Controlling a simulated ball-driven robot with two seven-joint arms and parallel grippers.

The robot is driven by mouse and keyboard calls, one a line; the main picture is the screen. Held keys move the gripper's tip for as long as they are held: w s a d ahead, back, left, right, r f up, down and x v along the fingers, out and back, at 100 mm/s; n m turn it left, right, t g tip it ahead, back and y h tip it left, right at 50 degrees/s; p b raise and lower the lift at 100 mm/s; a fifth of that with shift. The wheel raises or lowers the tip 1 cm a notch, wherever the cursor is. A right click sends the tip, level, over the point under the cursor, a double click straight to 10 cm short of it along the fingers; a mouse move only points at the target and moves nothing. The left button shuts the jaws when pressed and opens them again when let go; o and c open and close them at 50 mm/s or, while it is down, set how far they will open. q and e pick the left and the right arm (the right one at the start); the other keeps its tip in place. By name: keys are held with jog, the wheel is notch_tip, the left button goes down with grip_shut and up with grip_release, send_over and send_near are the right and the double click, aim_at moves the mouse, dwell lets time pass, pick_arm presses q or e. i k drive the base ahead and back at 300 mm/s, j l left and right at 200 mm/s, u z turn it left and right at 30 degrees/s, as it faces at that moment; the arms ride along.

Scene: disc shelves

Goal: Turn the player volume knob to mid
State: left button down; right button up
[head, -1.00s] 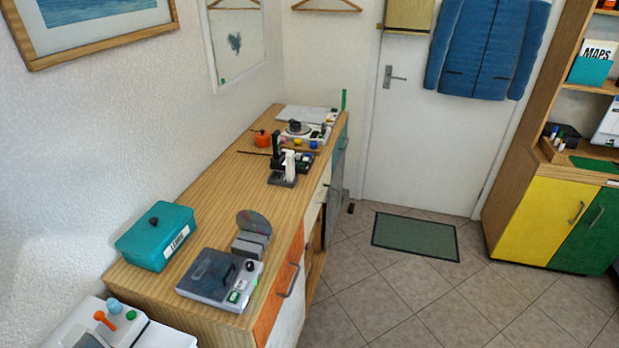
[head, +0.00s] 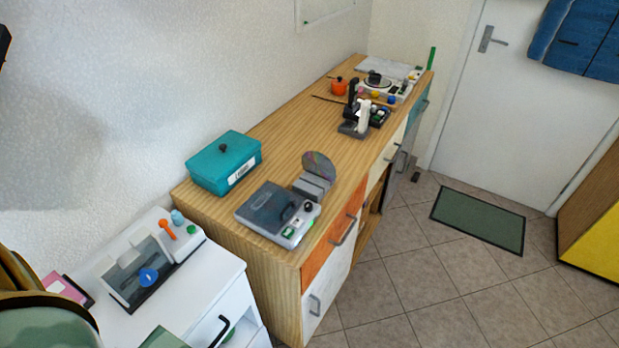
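The disc player (head: 277,214) is a grey box with a dark lid, lying on the near end of the long wooden cabinet top. A small black round knob (head: 308,206) sits on its light front strip at the right; its setting is too small to read. A green and white label or button is beside the knob on the same strip. Neither of my grippers shows in the head view.
A teal lidded box (head: 223,162) stands left of the player, and a disc (head: 319,166) stands in a grey holder (head: 312,186) behind it. A white cabinet (head: 215,275) with a sink-like unit is at the near left. Tiled floor (head: 385,290) is free at the right.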

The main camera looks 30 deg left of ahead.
aim_at(308, 206)
jog(key=u, duration=1.15)
